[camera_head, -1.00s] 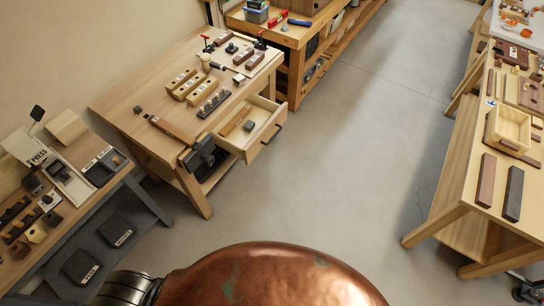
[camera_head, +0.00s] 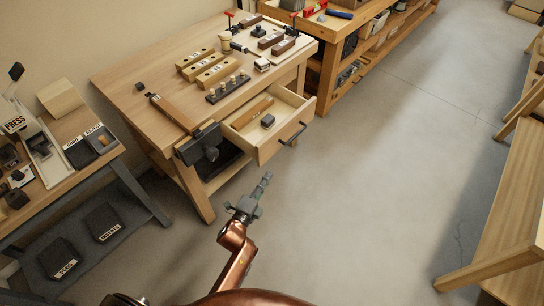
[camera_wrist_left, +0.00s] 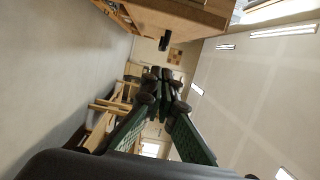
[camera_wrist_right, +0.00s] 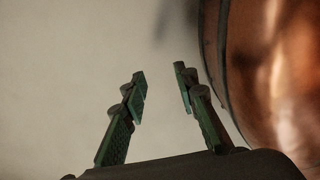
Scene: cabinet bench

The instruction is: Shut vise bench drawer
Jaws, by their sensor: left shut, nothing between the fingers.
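The vise bench drawer (camera_head: 268,148) stands pulled out from the right part of the front of the vise bench (camera_head: 130,82). It has a dark bar handle (camera_head: 292,134) and holds a wooden strip (camera_head: 254,112) and a small dark block (camera_head: 267,121). My left gripper (camera_head: 266,178) is shut and empty. It is in the air in front of the bench, below and apart from the drawer front. Its fingers meet in the left wrist view (camera_wrist_left: 163,78). My right gripper (camera_wrist_right: 160,75) is open and empty in its wrist view, beside my copper-coloured body, and is not seen in the head view.
A dark vise (camera_head: 200,146) juts from the bench front, just left of the drawer. A press table (camera_head: 62,150) stands at left, another bench (camera_head: 345,45) behind, and a wooden table (camera_head: 515,220) at right. The grey floor between is clear.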

